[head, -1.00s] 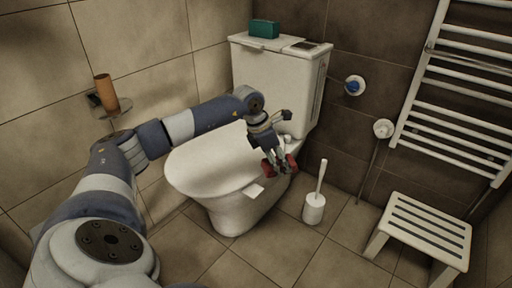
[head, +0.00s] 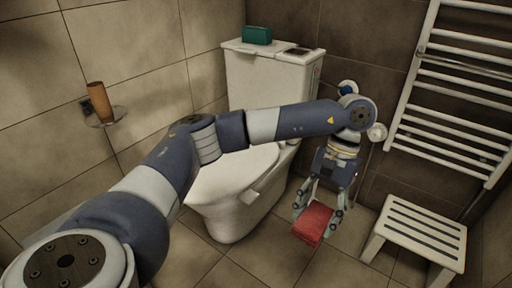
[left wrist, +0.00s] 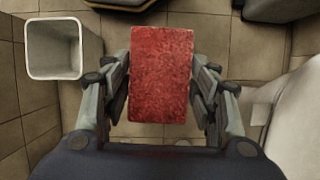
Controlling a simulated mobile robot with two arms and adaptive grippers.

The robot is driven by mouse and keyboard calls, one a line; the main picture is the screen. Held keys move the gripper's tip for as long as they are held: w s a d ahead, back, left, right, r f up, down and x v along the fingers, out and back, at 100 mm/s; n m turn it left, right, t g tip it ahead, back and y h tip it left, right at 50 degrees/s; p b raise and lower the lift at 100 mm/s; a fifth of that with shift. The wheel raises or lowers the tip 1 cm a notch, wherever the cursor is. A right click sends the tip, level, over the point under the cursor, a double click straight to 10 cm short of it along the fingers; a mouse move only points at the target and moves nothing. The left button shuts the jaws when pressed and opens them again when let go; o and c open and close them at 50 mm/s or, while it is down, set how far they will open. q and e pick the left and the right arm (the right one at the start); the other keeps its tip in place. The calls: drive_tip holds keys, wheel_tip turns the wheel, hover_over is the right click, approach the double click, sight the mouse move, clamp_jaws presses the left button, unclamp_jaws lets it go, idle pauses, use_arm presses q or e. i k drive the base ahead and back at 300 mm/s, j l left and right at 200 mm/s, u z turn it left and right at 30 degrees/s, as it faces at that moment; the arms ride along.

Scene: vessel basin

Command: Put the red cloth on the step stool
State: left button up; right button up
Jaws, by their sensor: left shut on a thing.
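The red cloth (head: 313,223) is a folded block held between the fingers of my left gripper (head: 318,213). In the left wrist view the cloth (left wrist: 161,75) fills the space between the two fingers of the gripper (left wrist: 161,88). My left gripper points down and holds the cloth in the air, to the left of the step stool. The step stool (head: 424,229) is white with a slatted top and stands on the floor at the lower right. Its top is bare. My right gripper is in neither view.
A white toilet (head: 235,190) stands behind my left arm, with a green box (head: 257,35) on its tank. A white towel radiator (head: 455,95) hangs on the wall behind the stool. The left wrist view shows a white open bin (left wrist: 54,48). Tiled floor lies left of the stool.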

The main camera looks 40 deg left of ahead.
sight(421, 233)
drive_tip(key=u, duration=1.2)
drive_tip(key=i+z, duration=0.2)
drive_tip(key=z, duration=0.25)
drive_tip(key=i+j+z, duration=0.2)
drive_tip(key=z, duration=0.25)
drive_tip(key=i+j+z, duration=0.15)
drive_tip(key=z, duration=0.3)
drive_tip(key=i+j+z, duration=0.15)
drive_tip(key=j+z, duration=0.15)
drive_tip(key=z, duration=0.15)
drive_tip(key=i+j+z, duration=0.1)
drive_tip(key=j+z, duration=0.2)
drive_tip(key=z, duration=0.15)
drive_tip(key=j+z, duration=0.3)
drive_tip(key=z, duration=0.15)
drive_tip(key=i+j+z, duration=0.3)
drive_tip(key=i+j, duration=0.1)
drive_tip(key=i, duration=0.05)
